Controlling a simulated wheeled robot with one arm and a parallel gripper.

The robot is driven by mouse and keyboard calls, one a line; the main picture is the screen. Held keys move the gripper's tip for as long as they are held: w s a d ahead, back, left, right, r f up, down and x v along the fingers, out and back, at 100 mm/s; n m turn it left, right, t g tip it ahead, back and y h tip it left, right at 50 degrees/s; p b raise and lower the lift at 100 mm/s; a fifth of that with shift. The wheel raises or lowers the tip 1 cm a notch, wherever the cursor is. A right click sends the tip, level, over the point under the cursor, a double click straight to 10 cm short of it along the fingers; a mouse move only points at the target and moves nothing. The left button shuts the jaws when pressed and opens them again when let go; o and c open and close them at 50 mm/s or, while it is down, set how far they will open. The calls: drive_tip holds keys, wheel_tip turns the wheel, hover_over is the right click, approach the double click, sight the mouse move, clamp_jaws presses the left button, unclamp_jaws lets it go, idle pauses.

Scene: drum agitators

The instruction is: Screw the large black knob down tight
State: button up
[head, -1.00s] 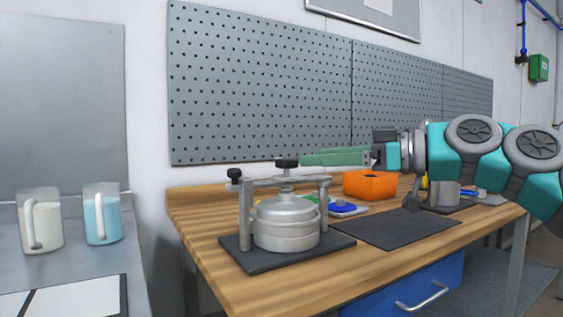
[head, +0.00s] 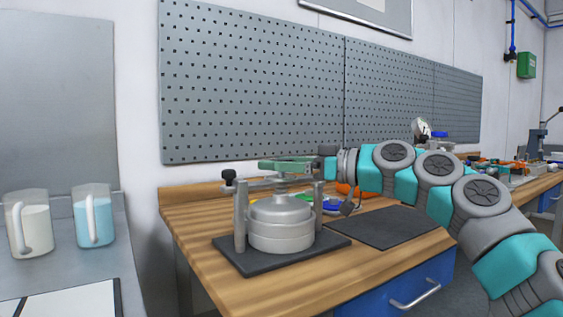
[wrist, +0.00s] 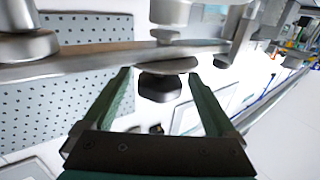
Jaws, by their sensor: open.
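The large black knob (wrist: 160,88) sits on the metal crossbar (wrist: 95,62) of a clamp frame, which appears upside down in the wrist view. My gripper's green fingers (wrist: 160,76) are open, one on each side of the knob, with gaps visible. In the head view my gripper (head: 275,165) reaches in from the right at crossbar height and hides the large knob. The round silver pot (head: 281,225) stands under the crossbar between the frame's posts, on a dark base plate (head: 240,262).
A smaller black knob (head: 229,177) stands at the crossbar's left end. An orange box (head: 346,189) and blue item (head: 333,204) lie behind my arm. A dark mat (head: 390,228) is right of the pot. Two jugs (head: 95,218) stand left. The wooden table's front (head: 290,283) is clear.

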drive_tip(key=shift+c, duration=0.3)
drive_tip(key=c, duration=1.3)
